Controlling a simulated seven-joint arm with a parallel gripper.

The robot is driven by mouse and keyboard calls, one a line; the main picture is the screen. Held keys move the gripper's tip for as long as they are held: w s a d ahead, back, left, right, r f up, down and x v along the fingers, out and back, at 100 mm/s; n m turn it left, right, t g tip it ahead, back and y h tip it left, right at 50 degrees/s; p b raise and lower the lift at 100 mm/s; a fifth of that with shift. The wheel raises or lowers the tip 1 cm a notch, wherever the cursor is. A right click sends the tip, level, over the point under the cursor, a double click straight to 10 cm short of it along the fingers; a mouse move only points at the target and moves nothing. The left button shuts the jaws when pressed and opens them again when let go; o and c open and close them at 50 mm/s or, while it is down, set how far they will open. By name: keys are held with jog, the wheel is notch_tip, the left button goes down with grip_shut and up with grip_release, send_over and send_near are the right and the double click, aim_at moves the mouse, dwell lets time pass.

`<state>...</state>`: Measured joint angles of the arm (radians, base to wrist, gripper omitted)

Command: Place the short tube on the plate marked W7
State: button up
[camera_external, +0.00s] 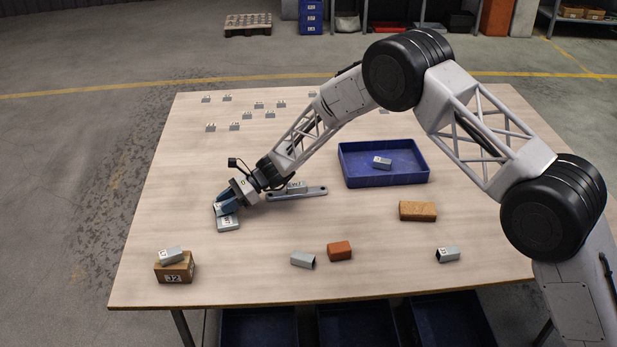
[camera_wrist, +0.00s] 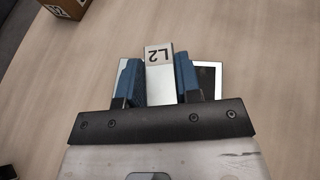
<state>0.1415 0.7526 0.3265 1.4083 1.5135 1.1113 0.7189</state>
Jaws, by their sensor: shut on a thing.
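My gripper (camera_wrist: 158,85) is shut on a grey metal tube (camera_wrist: 158,62) marked L2, with a blue finger on each side of it. In the external view my gripper (camera_external: 222,206) is low over the left of the table, at a flat grey plate (camera_external: 229,225) with a white label. The label's text is too small to read surely. I cannot tell whether the tube touches the plate.
A blue tray (camera_external: 385,182) holds a grey tube. A long grey bar (camera_external: 312,193) with a labelled piece lies right of my gripper. A red block (camera_external: 340,250), a tan block (camera_external: 417,211) and loose tubes lie nearer the front.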

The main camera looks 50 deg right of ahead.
jog(key=o, duration=0.9)
jog(key=shift+f, duration=0.1)
jog(key=shift+o, duration=0.2)
jog(key=shift+r, duration=0.2)
jog(key=v, duration=1.2)
jog(key=shift+f, duration=0.1)
jog(key=shift+s, duration=0.1)
